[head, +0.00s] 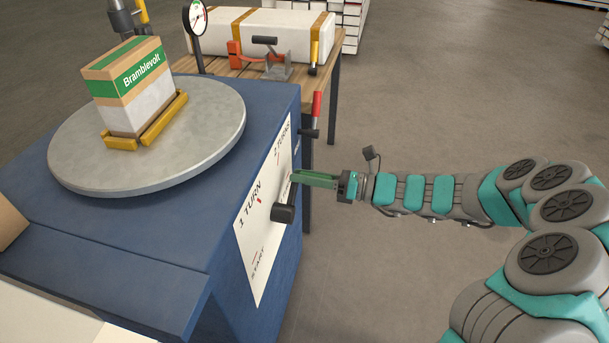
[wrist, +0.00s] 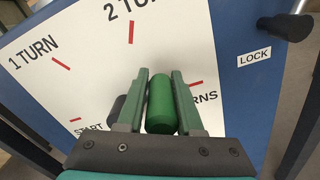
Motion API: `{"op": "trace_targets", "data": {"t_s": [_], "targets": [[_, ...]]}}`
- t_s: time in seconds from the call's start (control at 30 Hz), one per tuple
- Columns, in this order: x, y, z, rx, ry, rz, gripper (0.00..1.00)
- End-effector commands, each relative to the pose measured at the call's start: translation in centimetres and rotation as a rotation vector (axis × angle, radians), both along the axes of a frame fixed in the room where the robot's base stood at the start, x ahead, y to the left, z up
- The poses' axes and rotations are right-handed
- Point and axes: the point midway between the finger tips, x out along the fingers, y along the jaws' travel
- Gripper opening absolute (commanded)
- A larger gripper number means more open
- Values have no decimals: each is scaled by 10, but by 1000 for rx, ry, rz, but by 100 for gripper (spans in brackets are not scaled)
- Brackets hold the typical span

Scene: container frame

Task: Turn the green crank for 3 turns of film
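The green crank handle (wrist: 162,104) stands between the two fingers of my gripper (wrist: 160,98), which appear closed against its sides. In the head view my gripper (head: 318,179) is at the right face of the blue machine. The crank's dark hub (head: 283,213) shows below and left of the fingers; in the wrist view it is partly hidden behind the left finger. The white dial panel (head: 262,215) has red marks labelled START, 1 TURN and 2 TURNS. Another label ending in "RNS" is partly hidden by the right finger.
A grey turntable (head: 215,125) on the blue machine (head: 60,230) bears a Bramblevolt box (head: 128,85) between yellow brackets. A dark knob (wrist: 286,27) is near the LOCK label (wrist: 254,57). A wooden bench (head: 215,66) with a clamp stands behind.

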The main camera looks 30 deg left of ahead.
Motion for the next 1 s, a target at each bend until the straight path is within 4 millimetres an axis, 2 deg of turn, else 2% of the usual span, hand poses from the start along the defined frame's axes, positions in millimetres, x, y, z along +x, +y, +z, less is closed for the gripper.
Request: {"op": "trace_targets", "data": {"t_s": [0.03,0.23,0.57,0.67,1.0], "targets": [[-4,0,-5,-8,-1,11,40],[-3,0,-3,-5,-1,8,62],[-1,-3,-2,-3,-2,5,62],[2,-13,-3,-5,-2,3,62],[13,-60,-3,-4,-2,3,62]]}}
